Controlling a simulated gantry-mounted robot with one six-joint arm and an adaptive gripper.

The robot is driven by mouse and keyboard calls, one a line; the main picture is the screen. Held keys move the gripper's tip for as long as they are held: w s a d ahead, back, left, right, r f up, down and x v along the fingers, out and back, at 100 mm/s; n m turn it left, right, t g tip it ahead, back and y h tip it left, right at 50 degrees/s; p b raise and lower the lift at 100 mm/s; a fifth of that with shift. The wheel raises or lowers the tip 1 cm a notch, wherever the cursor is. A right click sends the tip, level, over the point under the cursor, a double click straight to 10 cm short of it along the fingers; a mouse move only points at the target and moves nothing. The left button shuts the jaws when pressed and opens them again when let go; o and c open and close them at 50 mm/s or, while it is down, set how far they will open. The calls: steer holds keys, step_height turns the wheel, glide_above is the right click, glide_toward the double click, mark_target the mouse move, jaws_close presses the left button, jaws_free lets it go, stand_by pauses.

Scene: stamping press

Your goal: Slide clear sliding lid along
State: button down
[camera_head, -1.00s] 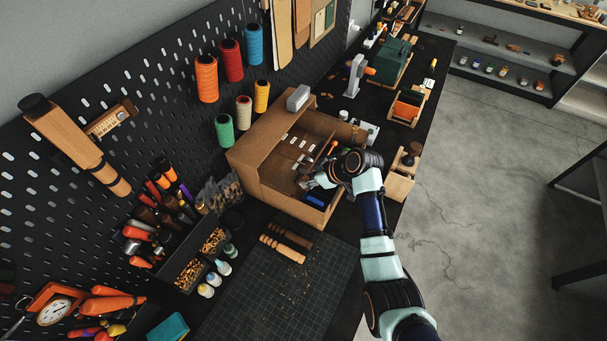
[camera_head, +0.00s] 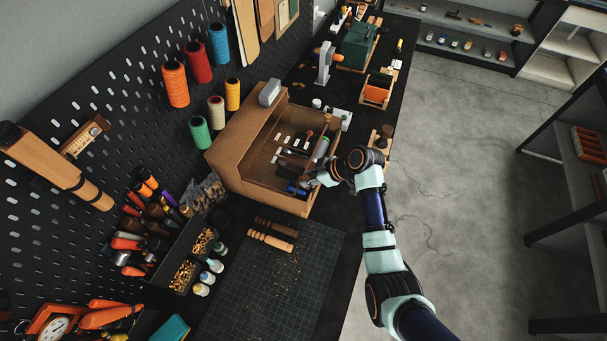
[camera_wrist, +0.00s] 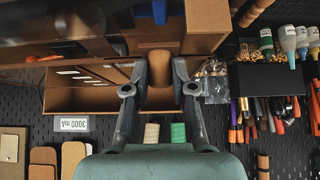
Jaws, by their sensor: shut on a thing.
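A brown open-topped wooden box (camera_head: 232,142) stands on the bench against the pegboard; it also shows in the wrist view (camera_wrist: 75,102). I cannot clearly make out the clear sliding lid; its pane does not stand out from the box's interior. My gripper (camera_head: 320,180) is at the box's right side, by the rim. In the wrist view my gripper (camera_wrist: 160,75) has its two fingers on either side of a rounded tan piece (camera_wrist: 160,66) and is shut on it. I cannot tell whether this piece belongs to the lid.
Small blue items (camera_head: 296,190) and a green cylinder (camera_head: 323,147) are at the box's right part. A grey block (camera_head: 269,92) sits on the box's top. A cutting mat (camera_head: 270,290) with wooden pieces lies in front. Thread spools (camera_head: 175,84) hang on the pegboard.

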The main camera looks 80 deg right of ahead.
steer(key=shift+s+a+r+p, duration=0.15)
steer(key=shift+s+p, duration=0.15)
steer(key=shift+s, duration=0.55)
steer(key=shift+s+a+r+p, duration=0.1)
steer(key=shift+s+p, duration=0.2)
steer(key=shift+s, duration=0.55)
steer(key=c, duration=0.9)
jaws_free()
steer(key=shift+f, duration=0.15)
steer(key=shift+s, duration=0.1)
steer(key=v, duration=1.2)
